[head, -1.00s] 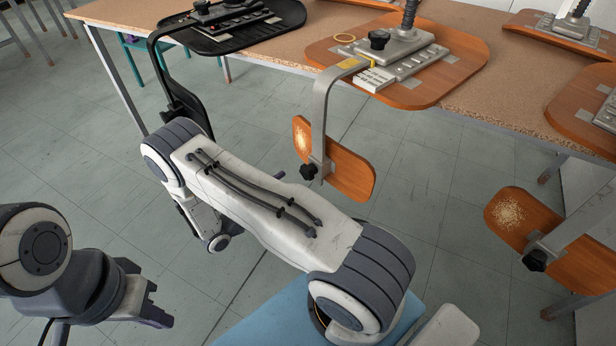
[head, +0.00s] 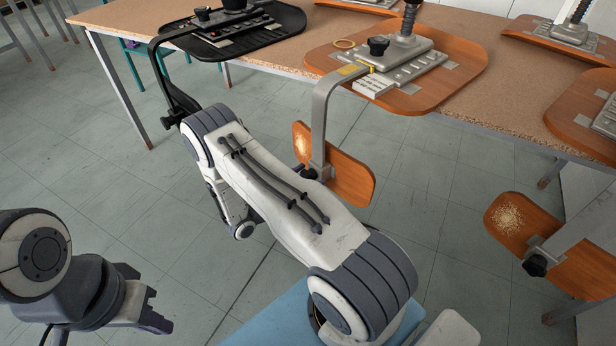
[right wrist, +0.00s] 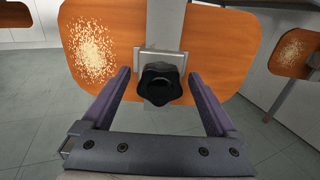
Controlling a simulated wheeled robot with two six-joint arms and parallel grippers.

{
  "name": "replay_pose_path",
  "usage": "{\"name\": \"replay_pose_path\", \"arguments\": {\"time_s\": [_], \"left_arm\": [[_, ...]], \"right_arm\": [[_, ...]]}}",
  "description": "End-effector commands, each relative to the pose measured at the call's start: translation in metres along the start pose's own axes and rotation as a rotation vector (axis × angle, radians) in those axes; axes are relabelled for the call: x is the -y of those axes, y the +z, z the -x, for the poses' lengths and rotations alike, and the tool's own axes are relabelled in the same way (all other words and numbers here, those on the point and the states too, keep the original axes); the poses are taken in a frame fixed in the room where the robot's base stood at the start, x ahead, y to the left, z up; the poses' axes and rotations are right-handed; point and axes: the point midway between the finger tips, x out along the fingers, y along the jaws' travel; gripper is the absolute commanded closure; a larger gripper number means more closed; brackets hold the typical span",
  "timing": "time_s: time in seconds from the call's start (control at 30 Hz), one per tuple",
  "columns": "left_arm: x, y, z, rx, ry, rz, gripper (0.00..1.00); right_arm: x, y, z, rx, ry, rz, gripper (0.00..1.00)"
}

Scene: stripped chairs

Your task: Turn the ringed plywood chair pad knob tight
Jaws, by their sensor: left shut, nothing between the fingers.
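My right gripper (right wrist: 160,78) is open, with one finger on each side of the knob and a visible gap at both sides. My left gripper (head: 155,310) is shut and empty at lower left, far from the chair.
A black chair (head: 235,35) lies on the table (head: 120,15) to the left. Another plywood chair's pad (head: 520,222), with its own black knob (head: 535,265), hangs at right. Open floor (head: 110,190) lies at left and below the table.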

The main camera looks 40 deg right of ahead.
Motion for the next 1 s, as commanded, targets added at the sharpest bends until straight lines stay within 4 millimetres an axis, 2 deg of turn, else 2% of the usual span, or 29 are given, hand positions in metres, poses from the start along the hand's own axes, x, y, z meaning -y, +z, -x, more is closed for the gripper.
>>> {"name": "replay_pose_path", "arguments": {"time_s": [0.03,0.23,0.43,0.8,1.0], "left_arm": [[0.0,0.0,0.0,0.0,0.0,0.0,1.0],[0.0,0.0,0.0,0.0,0.0,0.0,1.0],[0.0001,0.0,-0.0007,0.0,0.0,0.0,1.0],[0.0004,0.0003,-0.006,0.0,0.0,0.0,1.0],[0.0005,0.0003,-0.0066,0.0,0.0,0.0,1.0]], "right_arm": [[-0.0001,0.0,0.0001,0.0,0.0,0.0,0.22],[-0.0001,0.0,0.0003,0.0,0.0,0.0,0.98],[-0.0001,-0.0003,0.0004,0.0,0.0,-0.053,1.0],[-0.0003,0.0,0.0002,0.001,-0.002,-0.595,0.99],[-0.0009,0.0013,0.0001,0.002,-0.005,-0.711,0.99]]}}
